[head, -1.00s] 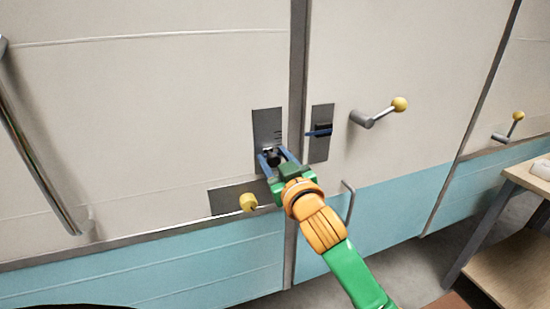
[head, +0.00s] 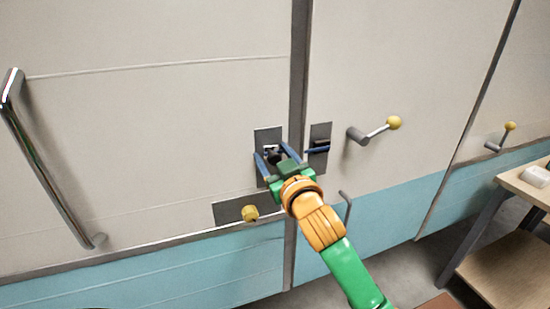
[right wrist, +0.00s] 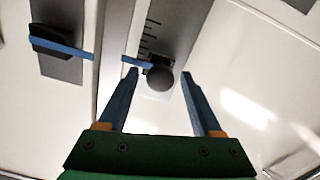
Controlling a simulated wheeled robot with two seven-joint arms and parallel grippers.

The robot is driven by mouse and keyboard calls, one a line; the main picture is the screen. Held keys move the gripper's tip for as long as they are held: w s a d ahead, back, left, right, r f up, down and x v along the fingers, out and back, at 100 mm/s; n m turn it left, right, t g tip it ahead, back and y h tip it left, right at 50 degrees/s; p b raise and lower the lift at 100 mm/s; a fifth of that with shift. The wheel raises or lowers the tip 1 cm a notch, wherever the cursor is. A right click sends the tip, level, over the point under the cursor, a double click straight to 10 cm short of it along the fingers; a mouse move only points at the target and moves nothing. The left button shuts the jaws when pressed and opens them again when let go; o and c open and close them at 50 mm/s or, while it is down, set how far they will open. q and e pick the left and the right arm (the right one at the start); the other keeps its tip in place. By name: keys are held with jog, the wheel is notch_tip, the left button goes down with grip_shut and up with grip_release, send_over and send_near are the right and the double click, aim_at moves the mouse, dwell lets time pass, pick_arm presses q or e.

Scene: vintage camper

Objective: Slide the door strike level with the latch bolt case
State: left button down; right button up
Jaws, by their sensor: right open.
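The door strike (head: 271,152) is a dark block with a round knob on a grey plate left of the door seam. In the right wrist view its dark knob (right wrist: 160,79) lies beyond the fingertips, near the plate's scale marks. The latch bolt case (head: 321,145) is dark with a blue bar, on a plate right of the seam; it also shows in the right wrist view (right wrist: 52,38). The strike looks nearly level with the case; exact alignment cannot be told. My right gripper (head: 272,149) is open, its blue fingers either side of the knob, with visible gaps. My left gripper is out of view.
A yellow knob (head: 250,213) sits on a plate below the strike. A yellow-tipped crank handle (head: 376,130) juts out at the right. A long metal handle (head: 45,160) is at far left. A wooden table (head: 525,186) stands at right.

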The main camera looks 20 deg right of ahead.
aim_at(274, 160)
jog(key=s+b, duration=0.1)
jog(key=s, duration=0.6)
jog(key=shift+w+f, duration=0.15)
jog(key=shift+f, duration=0.05)
notch_tip(274, 160, down, 28)
jog(key=w+d+g, duration=0.2)
jog(key=g, duration=0.5)
jog(key=s+f+g, duration=0.2)
jog(key=s+f, duration=0.2)
jog(key=f, duration=0.4)
jog(key=s+f+g, duration=0.1)
jog(key=s+f, duration=0.3)
jog(key=f, duration=0.3)
jog(key=s+f+g, duration=0.2)
jog(key=s+f, duration=0.4)
jog(key=s, duration=0.5)
jog(key=s+d+f+g, duration=0.1)
jog(key=s+f+g, duration=0.1)
jog(key=s+f, duration=0.4)
jog(key=s+f+g, duration=0.3)
jog(key=s+f, duration=0.3)
jog(key=s, duration=1)
jog(key=shift+s+d+m+h, duration=0.2)
jog(key=shift+d+m+h, duration=0.05)
jog(key=shift+m+h, duration=0.05)
